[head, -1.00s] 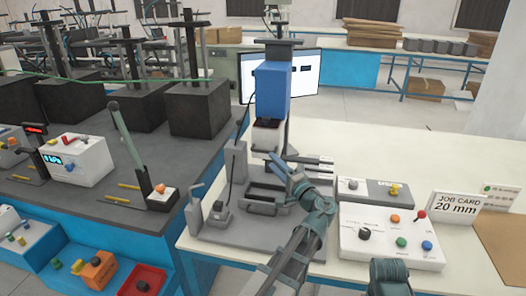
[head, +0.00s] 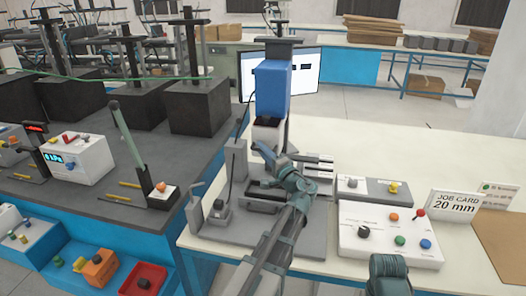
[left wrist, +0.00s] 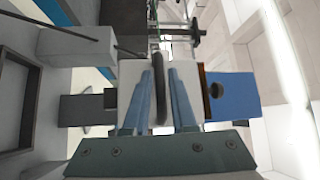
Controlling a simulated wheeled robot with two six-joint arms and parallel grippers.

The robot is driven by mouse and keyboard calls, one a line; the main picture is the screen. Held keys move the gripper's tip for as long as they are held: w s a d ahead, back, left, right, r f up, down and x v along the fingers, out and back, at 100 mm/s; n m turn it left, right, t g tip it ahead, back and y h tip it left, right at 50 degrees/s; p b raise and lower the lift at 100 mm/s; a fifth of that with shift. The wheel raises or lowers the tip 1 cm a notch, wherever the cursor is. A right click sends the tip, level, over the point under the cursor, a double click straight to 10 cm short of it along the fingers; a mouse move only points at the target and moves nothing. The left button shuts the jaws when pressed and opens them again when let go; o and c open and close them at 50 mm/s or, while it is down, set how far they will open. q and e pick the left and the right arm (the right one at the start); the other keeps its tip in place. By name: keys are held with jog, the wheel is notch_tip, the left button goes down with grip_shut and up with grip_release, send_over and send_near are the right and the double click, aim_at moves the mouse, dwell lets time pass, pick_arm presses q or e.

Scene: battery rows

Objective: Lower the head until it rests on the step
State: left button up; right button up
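The head is a blue block (head: 272,90) with a white lower part (head: 268,131), held on a dark upright stand above a grey base (head: 305,235). My left gripper (head: 264,152) is just in front of the head's lower end. In the left wrist view its two blue fingers (left wrist: 160,85) stand apart on either side of a grey bar (left wrist: 159,100), with narrow gaps showing. The white part (left wrist: 205,90) and the blue block (left wrist: 232,97) lie behind. A dark tray-like fixture (head: 258,204) sits on the base below, partly hidden by my arm. I cannot tell which surface is the step.
A white control box (head: 385,236) with knobs and a red lever stands right of the base. A "20 mm" job card (head: 455,212) is farther right. A small grey block (head: 218,212) is left of the fixture. A monitor (head: 305,75) is behind. The back-right tabletop is clear.

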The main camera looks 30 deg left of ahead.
pick_arm(q)
grip_shut()
dwell(1.1)
